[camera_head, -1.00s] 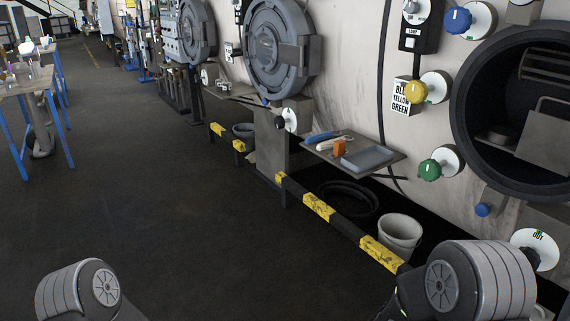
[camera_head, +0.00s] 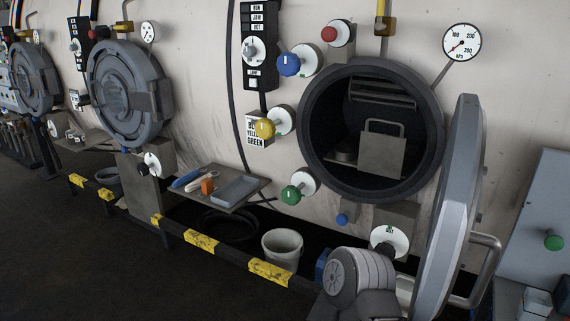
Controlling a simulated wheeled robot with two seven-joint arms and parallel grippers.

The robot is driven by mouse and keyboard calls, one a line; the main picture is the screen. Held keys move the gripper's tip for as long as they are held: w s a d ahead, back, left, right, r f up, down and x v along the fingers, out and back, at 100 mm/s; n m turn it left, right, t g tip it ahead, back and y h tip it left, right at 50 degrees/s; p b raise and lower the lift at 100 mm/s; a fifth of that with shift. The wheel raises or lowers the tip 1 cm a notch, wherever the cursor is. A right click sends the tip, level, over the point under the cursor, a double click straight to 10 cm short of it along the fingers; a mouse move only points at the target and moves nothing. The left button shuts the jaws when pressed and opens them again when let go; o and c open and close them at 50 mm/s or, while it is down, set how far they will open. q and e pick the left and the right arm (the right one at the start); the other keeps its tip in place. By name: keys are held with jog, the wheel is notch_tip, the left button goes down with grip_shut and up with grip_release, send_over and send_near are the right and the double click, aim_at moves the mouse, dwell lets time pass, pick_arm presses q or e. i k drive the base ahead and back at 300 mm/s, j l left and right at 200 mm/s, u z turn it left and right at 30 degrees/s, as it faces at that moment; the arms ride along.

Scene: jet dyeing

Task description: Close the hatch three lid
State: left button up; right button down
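An open round hatch (camera_head: 312,125) with a dark interior stands in the machine wall at right of centre. Its thick grey lid (camera_head: 452,205) is swung wide open to the right and seen nearly edge-on. A metal handle (camera_head: 486,262) sticks out from the lid's right side. I cannot read a number on this hatch. A grey ribbed part of my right arm shows at the bottom, left of the lid. Neither gripper is in view.
Two other hatches with shut lids (camera_head: 128,92) are along the wall to the left. A shelf with small tools (camera_head: 236,190), a white bucket (camera_head: 282,246) and a yellow-black rail (camera_head: 201,242) stand below. A grey panel with a green button (camera_head: 553,242) is at the right edge.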

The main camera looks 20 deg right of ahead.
aim_at(454, 216)
jog(key=k+j+z, duration=0.3)
jog(key=l+z, duration=1.05)
jog(key=i+j, duration=0.05)
jog(key=j, duration=0.05)
